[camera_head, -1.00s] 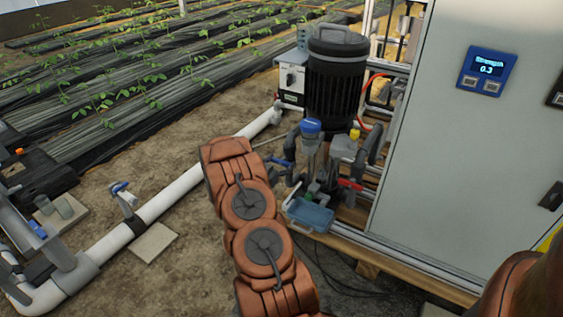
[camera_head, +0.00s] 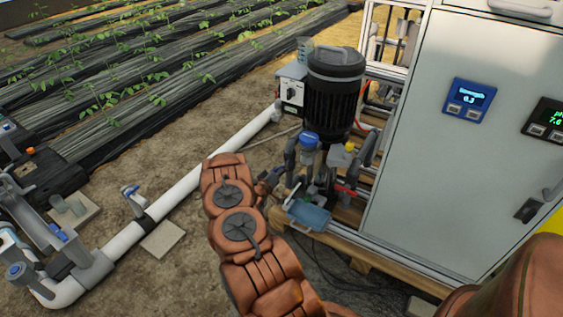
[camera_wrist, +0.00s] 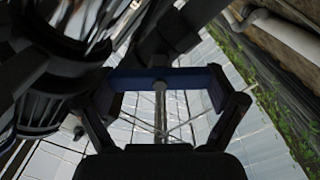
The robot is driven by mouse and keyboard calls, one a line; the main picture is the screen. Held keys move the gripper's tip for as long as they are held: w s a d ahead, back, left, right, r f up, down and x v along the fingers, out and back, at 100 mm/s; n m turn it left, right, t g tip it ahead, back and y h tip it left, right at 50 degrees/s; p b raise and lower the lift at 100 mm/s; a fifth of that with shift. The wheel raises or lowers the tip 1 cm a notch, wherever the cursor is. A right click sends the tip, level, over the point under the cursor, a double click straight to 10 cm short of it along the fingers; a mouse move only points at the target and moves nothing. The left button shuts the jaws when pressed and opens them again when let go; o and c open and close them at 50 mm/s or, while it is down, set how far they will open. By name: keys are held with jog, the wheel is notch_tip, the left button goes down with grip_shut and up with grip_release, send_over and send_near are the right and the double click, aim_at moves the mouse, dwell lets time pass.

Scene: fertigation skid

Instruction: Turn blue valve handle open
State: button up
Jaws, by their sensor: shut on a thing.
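The blue valve handle (camera_wrist: 168,78) is a dark blue bar across the middle of the wrist view. My gripper (camera_wrist: 170,92) has a finger at each end of this bar and is shut on it. In the head view my gripper (camera_head: 264,186) is at the left side of the pump skid, partly hidden by my orange arm. A bit of blue shows beside it there, but the handle's angle cannot be told.
A red handle (camera_head: 345,190) and a blue tray (camera_head: 308,215) are close by on the right. The grey cabinet (camera_head: 430,175) is farther right. A white pipe (camera_head: 185,190) runs along the soil at left.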

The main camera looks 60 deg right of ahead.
jog(key=n+p, duration=0.2)
jog(key=n, duration=0.2)
jog(key=shift+n, duration=0.3)
jog(key=n+p, duration=0.1)
jog(key=n, duration=0.3)
jog(key=shift+f, duration=0.15)
dwell(0.3)
jog(key=o, duration=0.8)
jog(key=a, duration=1.2)
jog(key=shift+s, duration=0.2)
